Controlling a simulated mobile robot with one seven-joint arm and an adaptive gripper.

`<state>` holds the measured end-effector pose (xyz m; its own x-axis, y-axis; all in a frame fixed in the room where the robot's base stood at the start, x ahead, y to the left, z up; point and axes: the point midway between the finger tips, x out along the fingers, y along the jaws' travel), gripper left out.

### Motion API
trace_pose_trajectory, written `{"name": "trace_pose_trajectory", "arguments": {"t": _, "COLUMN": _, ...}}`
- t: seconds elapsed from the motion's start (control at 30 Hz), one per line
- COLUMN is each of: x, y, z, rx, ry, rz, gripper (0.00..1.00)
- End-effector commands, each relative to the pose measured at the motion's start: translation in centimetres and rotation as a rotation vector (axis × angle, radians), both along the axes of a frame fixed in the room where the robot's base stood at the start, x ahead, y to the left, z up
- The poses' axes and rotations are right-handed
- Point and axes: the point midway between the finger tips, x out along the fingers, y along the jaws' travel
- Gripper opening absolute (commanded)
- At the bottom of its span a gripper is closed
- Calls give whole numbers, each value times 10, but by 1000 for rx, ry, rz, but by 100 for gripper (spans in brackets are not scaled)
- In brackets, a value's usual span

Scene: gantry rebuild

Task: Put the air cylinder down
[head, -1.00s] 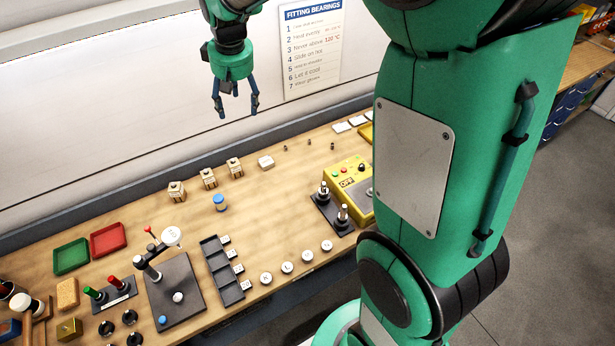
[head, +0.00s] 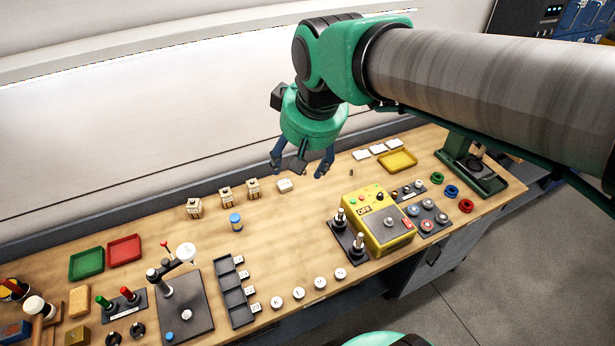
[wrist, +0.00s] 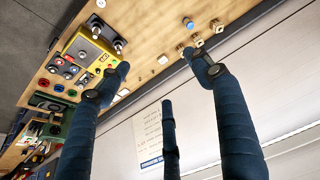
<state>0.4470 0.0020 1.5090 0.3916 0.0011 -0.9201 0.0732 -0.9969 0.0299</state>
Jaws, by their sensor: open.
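My gripper (head: 300,168) hangs in front of the wall, above the back of the bench, with its three dark blue fingers spread. In the wrist view its fingers (wrist: 160,76) are apart with nothing between them. I cannot surely pick out an air cylinder. A small upright blue-and-white cylinder (head: 235,222) stands on the wooden bench, left of and below my gripper in the head view. It also shows in the wrist view (wrist: 188,23), clear of the fingers. I cannot tell whether it is the air cylinder.
Small wooden blocks (head: 224,194) stand along the back. A yellow control box (head: 378,222) and a black two-post stand (head: 350,245) stand to the right. A black slotted rack (head: 236,295), a black-based press (head: 187,310) and red (head: 124,250) and green trays (head: 86,264) are left. Bare wood (head: 290,235) lies mid-bench.

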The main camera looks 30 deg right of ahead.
Motion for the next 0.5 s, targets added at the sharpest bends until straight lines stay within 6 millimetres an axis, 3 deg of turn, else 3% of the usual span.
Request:
{"name": "trace_pose_trajectory", "arguments": {"t": 0.3, "x": -74, "y": -1, "z": -10, "rx": 18, "ry": -55, "rz": -42, "gripper": 65}}
{"name": "trace_pose_trajectory", "arguments": {"t": 0.5, "x": -106, "y": -1, "z": -20, "rx": 28, "ry": -79, "rz": -62, "gripper": 65}}
